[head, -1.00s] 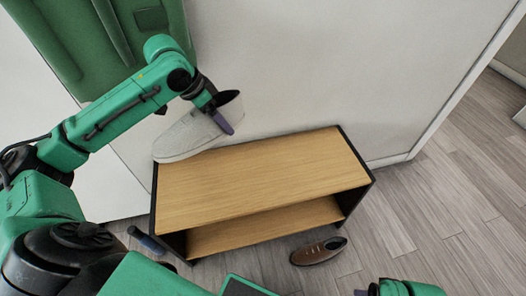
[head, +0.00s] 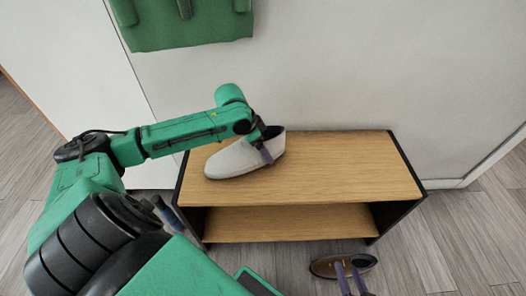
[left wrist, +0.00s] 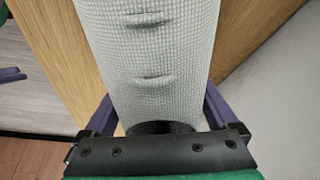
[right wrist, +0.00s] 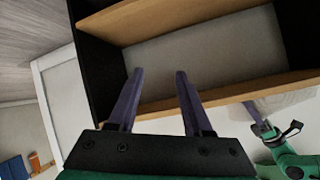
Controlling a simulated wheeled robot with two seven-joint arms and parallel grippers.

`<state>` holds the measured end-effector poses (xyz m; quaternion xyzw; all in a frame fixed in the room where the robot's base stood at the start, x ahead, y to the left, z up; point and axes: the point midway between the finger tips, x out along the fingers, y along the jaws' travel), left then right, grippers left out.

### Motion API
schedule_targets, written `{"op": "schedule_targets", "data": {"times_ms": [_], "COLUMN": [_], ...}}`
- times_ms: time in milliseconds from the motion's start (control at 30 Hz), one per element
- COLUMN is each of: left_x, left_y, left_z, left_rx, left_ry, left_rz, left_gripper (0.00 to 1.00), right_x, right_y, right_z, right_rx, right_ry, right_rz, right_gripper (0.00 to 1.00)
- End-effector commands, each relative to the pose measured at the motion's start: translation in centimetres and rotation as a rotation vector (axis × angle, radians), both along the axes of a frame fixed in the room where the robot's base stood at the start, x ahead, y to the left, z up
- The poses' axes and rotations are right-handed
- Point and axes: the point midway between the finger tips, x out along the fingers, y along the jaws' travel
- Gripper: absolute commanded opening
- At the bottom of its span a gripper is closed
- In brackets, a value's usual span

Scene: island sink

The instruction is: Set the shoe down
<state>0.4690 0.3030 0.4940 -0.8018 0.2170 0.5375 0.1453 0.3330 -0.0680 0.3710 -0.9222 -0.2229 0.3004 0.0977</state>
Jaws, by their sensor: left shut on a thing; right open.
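A light grey slip-on shoe (head: 232,160) is over the left part of the wooden top of the shoe rack (head: 330,170), toe to the left. My left gripper (head: 267,147) is shut on the shoe at its heel end. In the left wrist view the woven shoe upper (left wrist: 150,60) fills the space between the fingers, with wood behind it. I cannot tell whether the sole touches the board. My right gripper (head: 347,272) is open and empty in front of the rack; its parted fingers (right wrist: 158,98) show in the right wrist view.
A brown shoe (head: 326,266) lies on the floor before the rack, partly behind my right gripper's fingers. The rack's lower shelf (head: 290,221) looks empty. The right part of the top is clear. A white wall (head: 350,70) stands behind, and a green hanging thing (head: 185,25) is above.

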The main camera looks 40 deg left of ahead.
Motion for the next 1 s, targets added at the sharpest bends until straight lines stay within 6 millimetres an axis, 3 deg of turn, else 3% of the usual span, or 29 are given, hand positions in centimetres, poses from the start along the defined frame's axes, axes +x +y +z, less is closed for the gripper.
{"op": "schedule_targets", "data": {"times_ms": [300, 333, 667, 1000], "left_x": [0.0, 0.0, 0.0, -1.2], "left_y": [0.0, 0.0, 0.0, 0.9], "left_z": [-0.4, -0.5, -0.2, 3.5], "left_rx": [0.0, 0.0, 0.0, 0.004], "left_ry": [-0.001, -0.001, -0.001, 0.0], "left_rz": [0.0, 0.0, 0.0, 0.002], "left_gripper": [0.17, 1.0, 1.0, 1.0], "right_x": [0.0, 0.0, 0.1, 0.2], "right_y": [0.2, 0.1, 0.2, -2.5], "right_z": [0.1, 0.1, 0.1, 1.6], "right_rx": [0.013, 0.01, 0.014, -0.129], "right_ry": [-0.015, -0.013, -0.018, 0.149], "right_rz": [-0.004, -0.003, -0.005, 0.027], "right_gripper": [0.5, 0.5, 0.5, 0.5]}}
